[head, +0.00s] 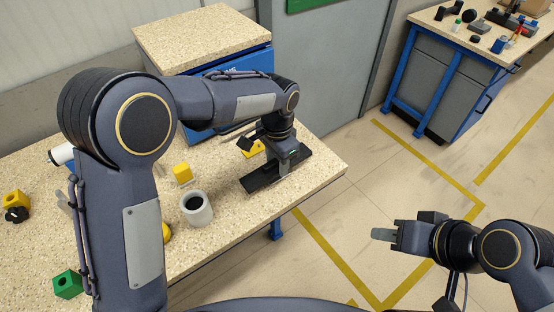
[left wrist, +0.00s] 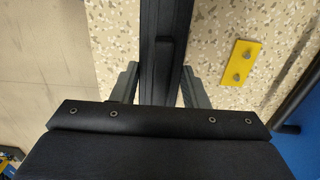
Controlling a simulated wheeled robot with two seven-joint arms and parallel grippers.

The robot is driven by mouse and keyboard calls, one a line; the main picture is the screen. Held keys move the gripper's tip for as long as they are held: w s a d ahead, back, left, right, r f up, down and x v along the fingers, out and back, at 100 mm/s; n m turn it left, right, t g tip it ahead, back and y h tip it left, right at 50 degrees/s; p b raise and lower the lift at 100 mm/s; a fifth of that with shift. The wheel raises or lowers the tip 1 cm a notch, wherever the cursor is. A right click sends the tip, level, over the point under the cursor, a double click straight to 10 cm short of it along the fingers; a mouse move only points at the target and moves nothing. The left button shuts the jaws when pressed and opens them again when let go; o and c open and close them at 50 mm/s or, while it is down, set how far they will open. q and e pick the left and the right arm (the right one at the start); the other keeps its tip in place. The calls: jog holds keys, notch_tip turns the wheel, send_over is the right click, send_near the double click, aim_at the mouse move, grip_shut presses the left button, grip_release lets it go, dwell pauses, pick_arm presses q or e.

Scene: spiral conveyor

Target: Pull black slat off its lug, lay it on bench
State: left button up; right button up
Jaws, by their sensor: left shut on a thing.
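The black slat (head: 262,178) is near the right end of the speckled bench (head: 312,165). It lies flat on the bench or just above it; I cannot tell which. My left gripper (head: 283,168) is over its middle, with the fingers on either side. In the left wrist view the slat (left wrist: 162,45) runs up between the gripper's fingers (left wrist: 160,88), which are shut on it. A yellow plate with two studs (left wrist: 240,63) lies beside the slat, apart from it. My right gripper (head: 385,235) is over the floor, away from the bench, seen side-on; its finger gap is hidden.
A grey cup-like cylinder (head: 197,212), a yellow block (head: 182,173) and a green block (head: 67,284) stand on the bench. A blue cabinet (head: 262,62) stands behind. Another bench (head: 440,35) with small parts is at the far right. Floor between is clear.

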pick_arm(q)
jog(key=shift+r, duration=0.2)
jog(key=shift+r+p, duration=1.7)
jog(key=shift+r, duration=0.2)
jog(key=shift+f, duration=0.1)
